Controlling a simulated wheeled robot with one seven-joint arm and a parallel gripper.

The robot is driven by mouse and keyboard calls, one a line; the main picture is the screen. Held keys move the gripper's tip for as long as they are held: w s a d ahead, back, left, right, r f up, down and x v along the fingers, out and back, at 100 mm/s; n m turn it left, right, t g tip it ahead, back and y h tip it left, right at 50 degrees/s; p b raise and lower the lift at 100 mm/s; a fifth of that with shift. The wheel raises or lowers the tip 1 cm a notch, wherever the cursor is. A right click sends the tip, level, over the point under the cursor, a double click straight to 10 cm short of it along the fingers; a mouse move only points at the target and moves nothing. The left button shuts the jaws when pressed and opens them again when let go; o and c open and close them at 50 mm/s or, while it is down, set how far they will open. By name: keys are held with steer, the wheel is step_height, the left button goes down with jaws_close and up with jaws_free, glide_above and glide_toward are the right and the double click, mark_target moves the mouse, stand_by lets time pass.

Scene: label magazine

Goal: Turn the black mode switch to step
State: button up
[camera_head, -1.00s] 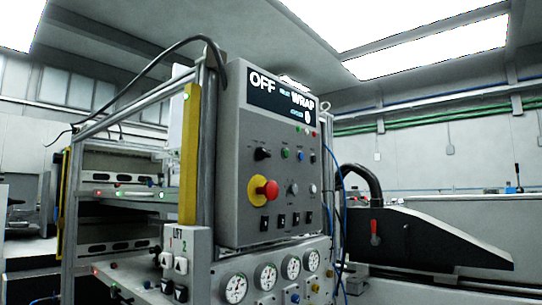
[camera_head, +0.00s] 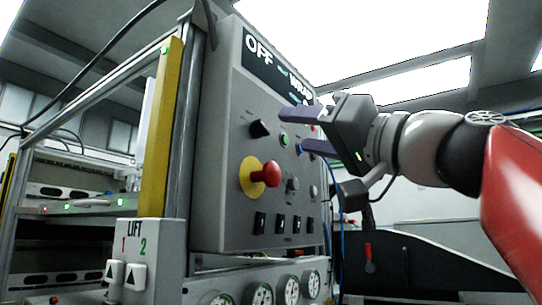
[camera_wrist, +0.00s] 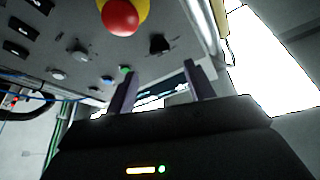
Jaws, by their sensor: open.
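The black mode switch (camera_head: 260,128) is a dark rotary knob at the upper left of the grey control panel (camera_head: 222,165), left of a green button. It also shows in the wrist view (camera_wrist: 159,44), just beside the red emergency knob. Its setting is too small to read. My gripper (camera_head: 292,130) is open and empty, in front of the panel's upper right part, to the right of the switch. In the wrist view the two fingers (camera_wrist: 160,85) point toward the panel's display end, and the switch lies above and between them, apart from them.
A red emergency knob (camera_head: 268,174) on a yellow disc sticks out below the switch. A row of black rockers (camera_head: 279,223) and several gauges (camera_head: 290,290) sit lower. A display (camera_head: 268,62) reading OFF tops the panel. A yellow post (camera_head: 160,130) stands to the left.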

mark_target(266, 127)
steer(key=shift+p+x, duration=1.05)
steer(key=shift+x, duration=2.45)
steer(key=c, duration=1)
steer(key=shift+o, duration=0.2)
